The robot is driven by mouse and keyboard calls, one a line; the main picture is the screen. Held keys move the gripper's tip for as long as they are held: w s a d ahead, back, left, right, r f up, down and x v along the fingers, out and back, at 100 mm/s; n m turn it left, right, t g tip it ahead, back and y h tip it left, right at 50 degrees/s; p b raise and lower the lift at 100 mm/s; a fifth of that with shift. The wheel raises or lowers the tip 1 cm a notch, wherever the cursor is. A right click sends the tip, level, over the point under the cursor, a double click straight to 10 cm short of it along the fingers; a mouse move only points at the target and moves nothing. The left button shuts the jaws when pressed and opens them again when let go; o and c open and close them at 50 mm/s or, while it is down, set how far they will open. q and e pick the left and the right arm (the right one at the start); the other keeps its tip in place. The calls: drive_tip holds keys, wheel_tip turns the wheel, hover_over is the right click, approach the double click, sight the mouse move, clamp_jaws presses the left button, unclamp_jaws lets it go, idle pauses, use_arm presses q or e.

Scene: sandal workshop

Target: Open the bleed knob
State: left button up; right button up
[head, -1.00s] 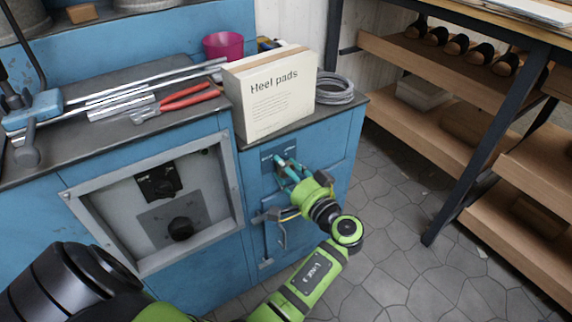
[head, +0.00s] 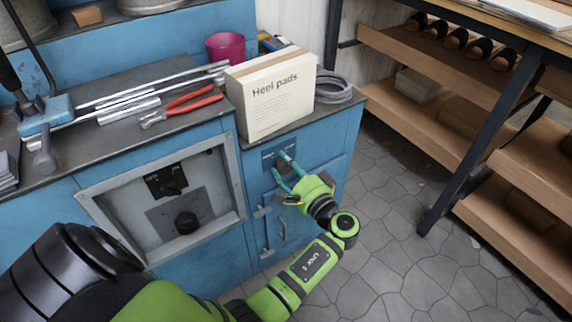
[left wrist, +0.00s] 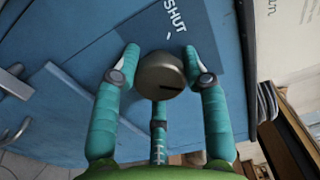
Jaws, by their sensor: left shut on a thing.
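The bleed knob (left wrist: 158,72) is a round, dull metal knob with a dark line on its face. It sits in front of a blue plate (left wrist: 205,42) with the word SHUT and a small white mark. The dark line points to the lower right in the left wrist view, away from the white mark. My left gripper (left wrist: 160,64) is shut on the knob, with teal fingers on both sides and a third below. In the head view my left gripper (head: 282,166) is at the blue cabinet front, its fingers largely hiding the knob. My right gripper is not in view.
A Heel pads box (head: 275,98) stands on the counter above the knob, beside a grey cable coil (head: 335,88). Red-handled pliers (head: 190,103) and metal rods lie to the left. A control panel (head: 172,205) is left of the gripper. A wooden shelf (head: 425,115) stands at right.

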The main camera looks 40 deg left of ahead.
use_arm(q)
drive_tip(key=shift+w+d+r, duration=0.15)
drive_tip(key=shift+w+r, duration=0.1)
drive_tip(key=shift+w, duration=0.05)
drive_tip(key=o, duration=1.1)
drive_tip(key=shift+o, duration=0.2)
drive_tip(key=shift+f, duration=0.15)
drive_tip(key=shift+s, duration=0.1)
wheel_tip(320, 180, up, 10)
drive_tip(key=shift+r, duration=0.1)
drive_tip(key=shift+d, duration=0.1)
